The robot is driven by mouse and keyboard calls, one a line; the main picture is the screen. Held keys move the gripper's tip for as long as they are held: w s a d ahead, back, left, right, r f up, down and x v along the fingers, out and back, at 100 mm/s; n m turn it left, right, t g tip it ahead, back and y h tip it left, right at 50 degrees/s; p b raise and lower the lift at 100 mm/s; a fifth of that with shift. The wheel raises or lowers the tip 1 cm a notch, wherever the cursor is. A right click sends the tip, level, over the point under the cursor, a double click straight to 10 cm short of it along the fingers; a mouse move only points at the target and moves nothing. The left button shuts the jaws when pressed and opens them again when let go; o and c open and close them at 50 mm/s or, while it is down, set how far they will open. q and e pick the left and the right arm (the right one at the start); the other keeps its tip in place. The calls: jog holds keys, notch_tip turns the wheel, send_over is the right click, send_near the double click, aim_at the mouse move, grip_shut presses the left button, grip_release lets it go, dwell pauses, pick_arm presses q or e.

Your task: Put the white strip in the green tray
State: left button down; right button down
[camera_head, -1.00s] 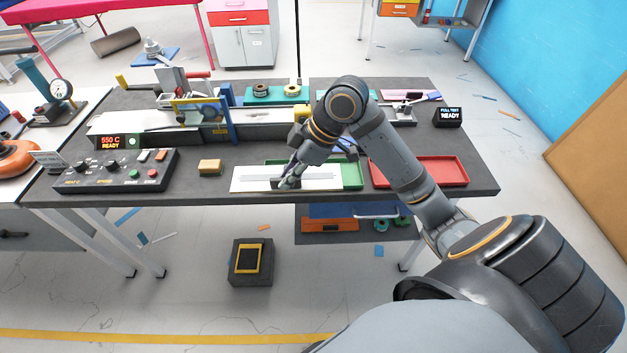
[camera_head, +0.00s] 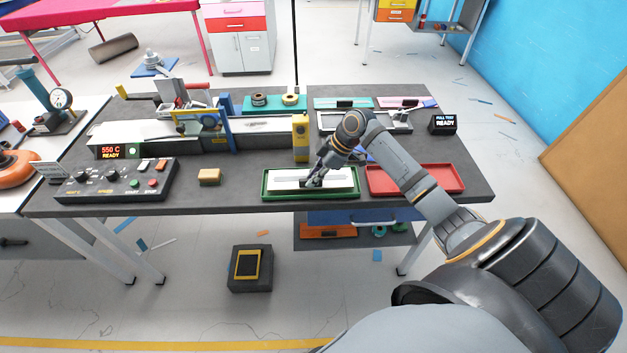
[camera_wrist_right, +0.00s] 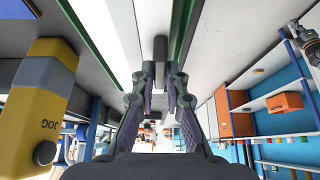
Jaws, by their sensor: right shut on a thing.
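My right gripper (camera_head: 312,183) is shut on the white strip from above. I cannot tell whether the strip rests on the tray floor or hovers just above it. In the right wrist view, the fingers (camera_wrist_right: 160,75) are together, with the white strip (camera_wrist_right: 122,25) and the green rim (camera_wrist_right: 182,28) beside them. My left gripper is out of view.
A red tray (camera_head: 415,190) stands just right of the green one. A yellow upright unit (camera_head: 300,137) stands behind the green tray. Bare bench lies between block and tray.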

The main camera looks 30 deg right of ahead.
jog(key=shift+f, duration=0.95)
jog(key=shift+f, duration=0.1)
jog(key=c, duration=1.7)
grip_release()
jog(key=shift+o, duration=0.2)
jog(key=shift+r, duration=0.25)
jog(key=v, duration=1.1)
jog(key=shift+d+r+b, duration=0.25)
jog(key=shift+r+b, duration=0.05)
jog(key=shift+b, duration=0.05)
jog(key=shift+s, duration=0.1)
